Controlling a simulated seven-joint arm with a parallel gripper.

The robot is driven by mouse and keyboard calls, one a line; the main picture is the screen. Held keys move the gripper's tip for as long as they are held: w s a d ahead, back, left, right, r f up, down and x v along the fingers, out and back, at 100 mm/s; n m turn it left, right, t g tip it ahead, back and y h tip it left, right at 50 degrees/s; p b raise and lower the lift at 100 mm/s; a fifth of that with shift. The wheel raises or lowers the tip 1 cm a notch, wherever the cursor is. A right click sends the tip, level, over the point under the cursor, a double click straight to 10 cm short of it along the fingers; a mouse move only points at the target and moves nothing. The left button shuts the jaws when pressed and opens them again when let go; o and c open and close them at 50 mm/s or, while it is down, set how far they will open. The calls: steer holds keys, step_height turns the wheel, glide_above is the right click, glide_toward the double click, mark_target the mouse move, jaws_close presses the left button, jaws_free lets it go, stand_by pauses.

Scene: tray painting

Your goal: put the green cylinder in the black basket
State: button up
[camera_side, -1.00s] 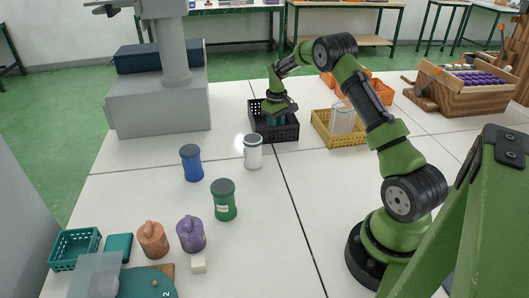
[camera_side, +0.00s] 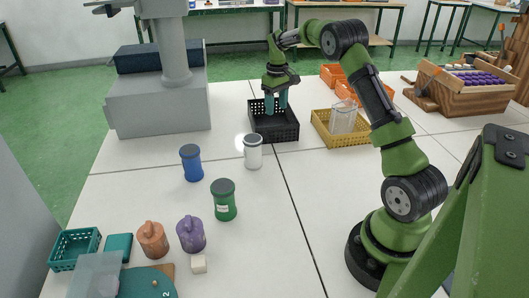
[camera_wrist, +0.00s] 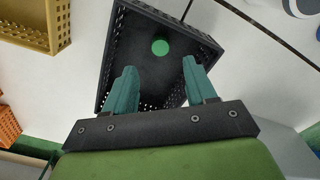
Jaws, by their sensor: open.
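The black basket (camera_side: 274,135) stands on the white table at the back middle. In the wrist view it (camera_wrist: 115,45) fills the upper middle. The green cylinder (camera_wrist: 160,47) shows there as a small round green top inside the basket, apart from my fingers. The basket's front wall hides it in the side view. My gripper (camera_side: 276,110) hangs over the basket with its teal fingers pointing down; in the wrist view my gripper (camera_wrist: 160,66) is open, with nothing between the fingers.
A yellow basket (camera_side: 325,138) with clear containers stands close to the right. A white jar (camera_side: 253,155), a blue jar (camera_side: 191,165) and a green dark-lidded jar (camera_side: 224,204) stand in front. The table's front middle is clear.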

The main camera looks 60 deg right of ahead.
steer(key=s+a+r+t, duration=0.2)
steer(key=s+a+r, duration=0.1)
steer(key=a+r, duration=0.55)
steer(key=s+a+r+t, duration=0.2)
steer(key=s+a+r, duration=0.2)
steer(key=a+r, duration=0.5)
steer(key=s+a+f+m+t+y, duration=0.1)
steer(key=s+a+f+t+y, duration=0.1)
steer(key=s+a, duration=1.1)
steer(key=s+f+t, duration=0.1)
steer(key=s, duration=0.1)
steer(key=shift+s+a+f+m, duration=0.15)
steer(key=shift+s+a+m, duration=0.15)
steer(key=shift+a+m, duration=0.1)
